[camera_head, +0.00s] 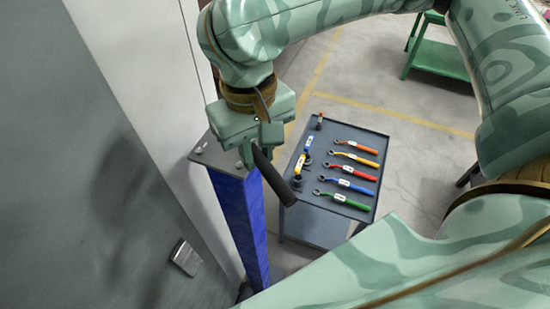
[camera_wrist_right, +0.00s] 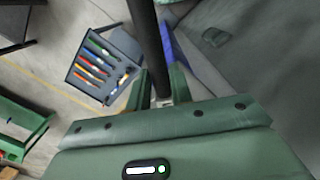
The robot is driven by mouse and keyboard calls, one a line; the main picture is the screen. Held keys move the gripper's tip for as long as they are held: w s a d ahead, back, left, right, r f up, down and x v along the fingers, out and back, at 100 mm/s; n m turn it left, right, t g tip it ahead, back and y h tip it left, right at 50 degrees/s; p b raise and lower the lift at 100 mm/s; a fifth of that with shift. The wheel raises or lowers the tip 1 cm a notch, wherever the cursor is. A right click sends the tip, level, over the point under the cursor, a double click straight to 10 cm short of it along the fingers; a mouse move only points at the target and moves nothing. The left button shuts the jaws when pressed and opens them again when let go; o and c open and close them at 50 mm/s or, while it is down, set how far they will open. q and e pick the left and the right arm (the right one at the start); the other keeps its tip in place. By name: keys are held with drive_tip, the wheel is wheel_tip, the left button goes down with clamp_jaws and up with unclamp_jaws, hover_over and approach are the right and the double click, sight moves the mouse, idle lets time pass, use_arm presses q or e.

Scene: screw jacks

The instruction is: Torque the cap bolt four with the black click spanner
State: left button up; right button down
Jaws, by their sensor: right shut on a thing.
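My right gripper (camera_head: 252,150) is shut on the black click spanner (camera_head: 274,178) just above the top of the blue column (camera_head: 240,215). The spanner's dark handle slants down to the right; its head is hidden. In the right wrist view, the black spanner (camera_wrist_right: 150,45) runs up between the two fingers of my right gripper (camera_wrist_right: 160,90). The column's dark cap plate (camera_head: 213,161) shows small bolt heads (camera_head: 199,149) at its left corner. The gripper covers the rest of the plate, and I cannot tell which bolt is number four. My left gripper is out of view.
A dark tray table (camera_head: 340,213) stands right of the column, with several coloured spanners (camera_head: 352,171) in a row and other tools along its left side. A grey wall panel (camera_head: 80,180) is close on the left. A green bench (camera_head: 437,60) stands farther back.

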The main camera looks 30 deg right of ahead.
drive_tip(key=w, duration=0.2)
drive_tip(key=shift+w+a+f, duration=0.1)
drive_tip(key=shift+w+a, duration=0.15)
drive_tip(key=shift+w, duration=0.05)
drive_tip(key=w+d+n, duration=0.4)
drive_tip(key=d+n, duration=0.5)
drive_tip(key=n, duration=0.1)
drive_tip(key=shift+w+d+h, duration=0.2)
drive_tip(key=shift+w+h, duration=0.1)
drive_tip(key=shift+w, duration=0.05)
drive_tip(key=shift+s, duration=0.1)
drive_tip(key=shift+f, duration=0.75)
idle(0.5)
